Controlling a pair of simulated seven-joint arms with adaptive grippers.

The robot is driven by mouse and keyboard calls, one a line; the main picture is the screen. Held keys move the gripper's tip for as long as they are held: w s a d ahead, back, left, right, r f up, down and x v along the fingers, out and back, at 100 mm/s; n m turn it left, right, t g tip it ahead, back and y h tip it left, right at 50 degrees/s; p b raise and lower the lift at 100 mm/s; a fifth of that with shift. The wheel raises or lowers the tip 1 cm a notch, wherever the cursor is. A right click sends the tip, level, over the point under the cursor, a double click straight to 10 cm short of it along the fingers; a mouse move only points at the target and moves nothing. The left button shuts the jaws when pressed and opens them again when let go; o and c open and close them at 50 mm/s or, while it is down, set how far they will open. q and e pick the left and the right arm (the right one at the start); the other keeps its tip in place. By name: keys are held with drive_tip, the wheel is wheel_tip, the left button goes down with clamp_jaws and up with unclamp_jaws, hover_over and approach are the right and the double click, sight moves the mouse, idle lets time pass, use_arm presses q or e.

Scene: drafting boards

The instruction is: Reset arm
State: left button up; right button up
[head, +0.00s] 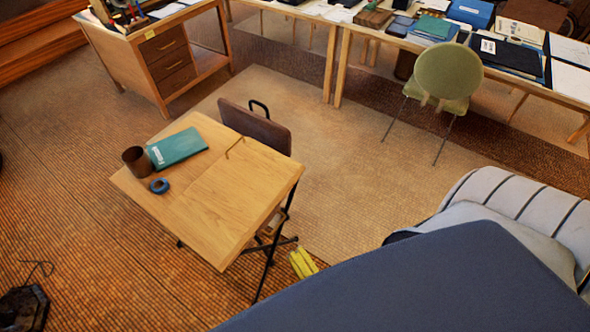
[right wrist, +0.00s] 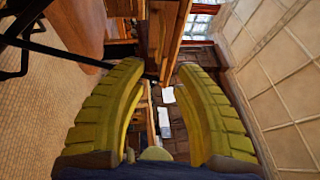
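My right gripper (head: 303,262) shows as yellow fingers just off the near right edge of the small wooden drafting desk (head: 225,205) in the head view. In the right wrist view the two yellow ribbed fingers of this gripper (right wrist: 161,70) stand well apart, with nothing held between them. A large dark blue shape hides the rest of that arm in the head view. My left gripper is not seen in either view.
On the desk are a teal book (head: 178,148), a brown cup (head: 136,160) and a blue tape roll (head: 159,186). A brown chair (head: 262,128) stands behind it. A green chair (head: 447,75) stands by the long cluttered table (head: 390,38). Open floor lies between.

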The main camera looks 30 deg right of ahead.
drive_tip(key=s+a+f+n+g+y, duration=0.1)
drive_tip(key=s+f+n+g, duration=0.3)
drive_tip(key=f+n, duration=0.45)
drive_tip(key=s+a+f+n+g+y, duration=0.15)
drive_tip(key=s+f+n+g, duration=0.35)
drive_tip(key=f, duration=0.7)
drive_tip(key=s+d+f+n+g+h, duration=0.1)
drive_tip(key=s+d+f+n+g, duration=0.3)
drive_tip(key=s+f, duration=0.3)
drive_tip(key=s+d+f+n+g+h, duration=0.2)
drive_tip(key=s+d+f+n+g, duration=0.2)
drive_tip(key=s+f, duration=0.4)
drive_tip(key=s+n+g, duration=0.1)
drive_tip(key=s, duration=0.2)
drive_tip(key=shift+s+d+f, duration=0.2)
drive_tip(key=shift+s+d, duration=0.05)
drive_tip(key=shift+d, duration=0.15)
